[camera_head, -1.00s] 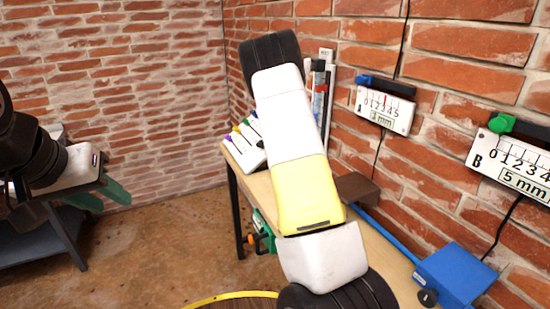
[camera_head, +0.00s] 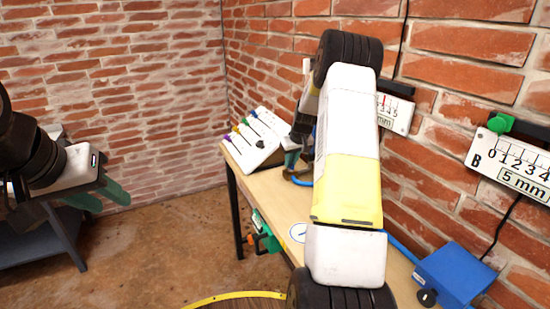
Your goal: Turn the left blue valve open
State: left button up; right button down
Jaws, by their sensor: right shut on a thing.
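My right arm crosses the middle of the view. Its gripper (camera_head: 292,168) is partly hidden behind the arm, low over the far part of the table, beside the slanted panel. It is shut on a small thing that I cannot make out. A piece of blue pipe (camera_head: 301,183) shows just below it, and more blue pipe (camera_head: 401,247) shows right of the arm. I cannot pick out a blue valve for certain; the arm covers that part of the table. My left gripper (camera_head: 100,198) is open and empty at the far left, its green fingers apart, away from the table.
The slanted white panel (camera_head: 256,140) has several coloured sliders. A blue box (camera_head: 458,275) with a black knob is at the lower right. Gauge B (camera_head: 512,165) hangs on the brick wall; another gauge (camera_head: 395,112) is partly covered. A green and orange item (camera_head: 266,240) hangs at the table's side.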

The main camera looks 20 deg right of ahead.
jog(key=shift+n, duration=0.3)
jog(key=c, duration=1.4)
grip_release()
jog(key=shift+c, duration=0.2)
jog(key=v, duration=0.7)
jog(key=shift+r, duration=0.35)
jog(key=shift+s+d, duration=0.1)
jog(key=shift+d, duration=0.05)
